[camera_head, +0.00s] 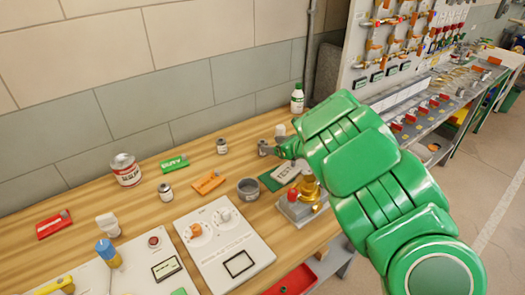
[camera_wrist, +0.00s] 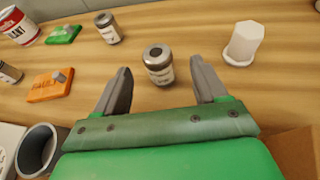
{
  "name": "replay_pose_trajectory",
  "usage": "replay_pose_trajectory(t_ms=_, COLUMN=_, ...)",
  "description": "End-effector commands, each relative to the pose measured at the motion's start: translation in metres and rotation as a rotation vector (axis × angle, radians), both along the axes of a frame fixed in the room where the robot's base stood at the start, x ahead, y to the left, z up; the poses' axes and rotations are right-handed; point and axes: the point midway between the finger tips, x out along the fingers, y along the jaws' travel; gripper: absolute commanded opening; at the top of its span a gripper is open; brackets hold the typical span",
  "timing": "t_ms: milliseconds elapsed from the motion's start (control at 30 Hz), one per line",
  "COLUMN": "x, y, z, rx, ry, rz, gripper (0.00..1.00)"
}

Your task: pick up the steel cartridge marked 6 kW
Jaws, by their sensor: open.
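Three small steel cartridges with white labels stand upright on the wooden bench. In the wrist view, one cartridge (camera_wrist: 159,66) stands between the tips of my gripper (camera_wrist: 160,64), with a gap on each side. Its label is too small to read surely. A second cartridge (camera_wrist: 107,28) stands farther back to the left, and a third (camera_wrist: 8,73) is cut by the left edge. In the head view they are the near-gripper one (camera_head: 263,148), the middle one (camera_head: 222,146) and the left one (camera_head: 165,192). My open, empty gripper (camera_head: 275,147) is low over the bench.
A white hexagonal piece (camera_wrist: 243,43) stands close to my right finger. An orange block (camera_wrist: 50,86), a green block (camera_wrist: 62,34), a red-and-white can (camera_wrist: 20,27) and a grey cup (camera_wrist: 40,150) lie left. A white-green bottle (camera_head: 297,98) stands behind, by the wall.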

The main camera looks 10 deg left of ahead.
Motion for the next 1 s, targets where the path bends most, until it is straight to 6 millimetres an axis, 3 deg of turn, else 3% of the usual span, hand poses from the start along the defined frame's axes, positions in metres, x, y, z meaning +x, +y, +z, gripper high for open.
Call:
replay_pose_trajectory(t_ms=667, x=0.015, y=0.025, z=-0.013, rx=-0.011, ry=-0.019, rz=0.008, gripper=0.72)
replay_pose_trajectory(t_ms=1000, x=0.026, y=0.047, z=-0.029, rx=-0.011, ry=-0.015, rz=0.008, gripper=0.72)
